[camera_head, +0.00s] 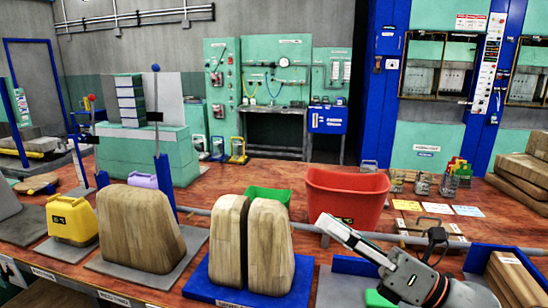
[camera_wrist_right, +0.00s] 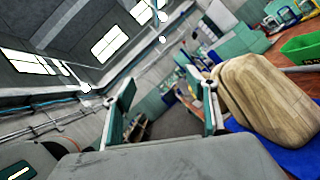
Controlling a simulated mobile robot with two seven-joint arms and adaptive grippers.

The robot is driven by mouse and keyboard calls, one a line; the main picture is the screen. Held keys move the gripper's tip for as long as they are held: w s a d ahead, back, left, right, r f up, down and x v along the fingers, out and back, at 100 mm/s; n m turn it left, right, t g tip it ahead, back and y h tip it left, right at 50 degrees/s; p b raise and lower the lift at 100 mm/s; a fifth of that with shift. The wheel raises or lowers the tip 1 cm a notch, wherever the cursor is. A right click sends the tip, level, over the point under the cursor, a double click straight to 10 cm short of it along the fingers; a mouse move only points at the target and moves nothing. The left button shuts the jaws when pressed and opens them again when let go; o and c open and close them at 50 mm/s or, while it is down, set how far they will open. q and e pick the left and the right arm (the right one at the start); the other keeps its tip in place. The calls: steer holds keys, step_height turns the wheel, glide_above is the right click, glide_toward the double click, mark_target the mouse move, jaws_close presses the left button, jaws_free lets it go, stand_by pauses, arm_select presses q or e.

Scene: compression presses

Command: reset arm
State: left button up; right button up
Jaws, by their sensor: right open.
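My right arm comes in from the lower right of the head view. Its gripper (camera_head: 324,229) is above the bench in front of the red bin and points left. In the right wrist view, the two fingers of the right gripper (camera_wrist_right: 164,88) stand wide apart with nothing between them. A tan wooden block (camera_wrist_right: 268,100) shows beside the right finger, apart from the gripper as far as I can tell. My left gripper is in neither view.
A split wooden block (camera_head: 268,248) stands on a blue base left of my right gripper. A larger wooden block (camera_head: 140,228) is farther left. The red bin (camera_head: 345,197) and green bin (camera_head: 268,195) stand behind. Stacked wooden boards (camera_head: 515,280) lie at the right.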

steer(key=w+d+f+m+t+h, duration=0.1)
steer(key=d+f+m+t+h, duration=0.2)
steer(key=d+f+m+h, duration=0.8)
steer(key=w+d+f+m+t+h, duration=0.1)
steer(key=d+f+m+t+h, duration=0.3)
steer(key=d+m+h, duration=0.75)
steer(key=s+d+f+m+g, duration=0.3)
steer(key=s+f+m+g, duration=0.85)
steer(key=s+f, duration=0.9)
steer(key=w+a+f+m+t+y+b, duration=0.1)
steer(key=a+f+y+b, duration=0.2)
steer(key=a+f, duration=0.5)
steer(key=w+a+f+m+t+y+b, duration=0.1)
steer(key=a+f+t+y+b, duration=0.1)
steer(key=a+f, duration=0.6)
step_height(320, 180, down, 6)
steer(key=shift+f+m+y+b, duration=0.2)
steer(key=shift+m+y+b, duration=0.1)
steer(key=shift+y+b, duration=0.55)
